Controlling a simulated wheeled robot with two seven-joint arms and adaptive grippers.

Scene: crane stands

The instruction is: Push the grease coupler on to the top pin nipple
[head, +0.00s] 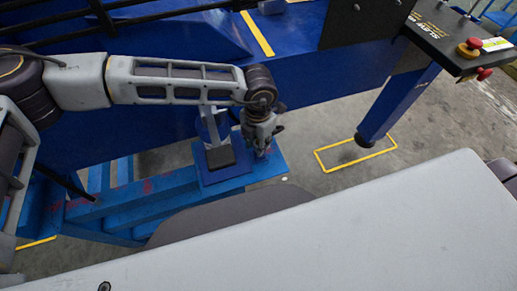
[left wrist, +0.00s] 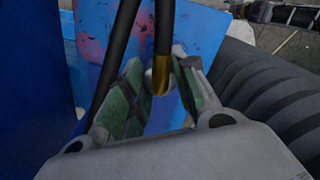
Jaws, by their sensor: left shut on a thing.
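My left gripper (head: 264,145) is low beside the blue crane stand in the head view. In the left wrist view its green-padded fingers (left wrist: 157,95) are shut on the grease coupler (left wrist: 161,75), a brass-coloured end piece on a black hose (left wrist: 164,25). The hose runs up out of the top of the picture. The coupler is too small to make out in the head view. I cannot make out the top pin nipple in either view. My right gripper is not in view.
A blue beam (head: 135,196) with red smudges lies below my left arm. A dark pad (head: 220,157) and a blue post (head: 212,124) stand just left of the gripper. A black control box (head: 455,38) with red buttons is at upper right. A yellow rectangle (head: 318,158) marks the floor.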

